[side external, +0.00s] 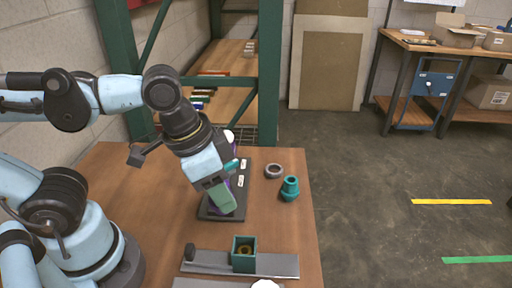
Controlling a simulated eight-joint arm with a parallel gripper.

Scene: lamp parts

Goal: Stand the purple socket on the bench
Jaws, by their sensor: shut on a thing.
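My gripper (223,197) points down over a dark plate (208,211) on the wooden bench (155,210). It is shut on a purple part, the purple socket (239,181), mostly hidden behind the gripper and its green finger. Only small purple patches show, so I cannot tell whether the socket is upright or tilted, or whether it touches the plate.
A grey ring (273,171) and a teal stepped part (290,189) stand right of the plate. A teal square box (243,256) sits on a grey metal strip (278,264) in front. A white round thing (265,284) is cut off below. The bench's middle left is clear.

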